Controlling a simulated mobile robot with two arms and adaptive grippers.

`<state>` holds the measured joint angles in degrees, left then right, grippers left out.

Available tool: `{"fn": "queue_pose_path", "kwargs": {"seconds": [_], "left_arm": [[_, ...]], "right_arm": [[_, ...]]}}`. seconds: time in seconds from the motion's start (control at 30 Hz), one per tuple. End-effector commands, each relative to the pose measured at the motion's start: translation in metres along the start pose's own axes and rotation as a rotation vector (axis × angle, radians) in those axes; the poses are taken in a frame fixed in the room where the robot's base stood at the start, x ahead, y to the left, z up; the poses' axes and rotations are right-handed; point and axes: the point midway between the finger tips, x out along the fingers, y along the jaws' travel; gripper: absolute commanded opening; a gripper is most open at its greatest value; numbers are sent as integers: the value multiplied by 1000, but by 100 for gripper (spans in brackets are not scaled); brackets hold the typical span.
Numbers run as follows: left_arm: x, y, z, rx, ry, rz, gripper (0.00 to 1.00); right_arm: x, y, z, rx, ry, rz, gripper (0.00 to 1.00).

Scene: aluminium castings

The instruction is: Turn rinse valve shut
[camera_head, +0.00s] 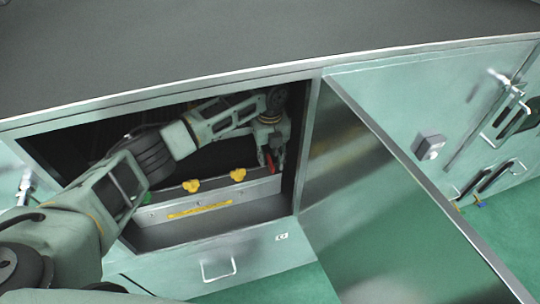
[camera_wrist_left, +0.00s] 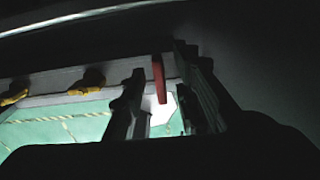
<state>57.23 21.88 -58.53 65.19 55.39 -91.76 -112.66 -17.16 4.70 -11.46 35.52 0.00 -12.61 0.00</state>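A red valve handle (camera_head: 270,161) is at the right end of a row of fittings inside the open cabinet. My left gripper (camera_head: 268,152) is at that handle, partly hiding it. In the left wrist view the red handle (camera_wrist_left: 159,78) hangs roughly vertical between my two dark fingers. The fingers are apart, with a clear gap on the right side of the handle; it looks nearer the left finger. Whether that finger touches it I cannot tell. No label naming the rinse valve is readable. My right gripper is not in view.
Two yellow knobs (camera_head: 191,185) and (camera_head: 238,174) and a green fitting (camera_head: 147,198) sit left of the red handle on a light rail. The cabinet's open door (camera_head: 370,190) stands to the right. The cabinet frame (camera_head: 309,130) is close right of my gripper.

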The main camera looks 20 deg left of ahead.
Motion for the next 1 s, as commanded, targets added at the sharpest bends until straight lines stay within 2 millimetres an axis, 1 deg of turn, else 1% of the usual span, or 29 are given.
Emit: {"fn": "queue_pose_path", "kwargs": {"seconds": [0.07,0.17,0.4,0.53,0.7,1.0], "left_arm": [[-2,0,0,-1,0,0,28],[-13,-1,1,1,-3,-3,28],[-53,-1,1,1,-2,-3,28],[-68,-1,1,0,-2,-2,28],[-75,0,0,1,0,1,28],[-75,0,0,0,0,0,28]], "right_arm": [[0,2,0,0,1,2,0],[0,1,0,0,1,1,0],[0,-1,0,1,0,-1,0],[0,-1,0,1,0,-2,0],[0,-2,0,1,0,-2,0],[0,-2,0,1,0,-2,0]]}}
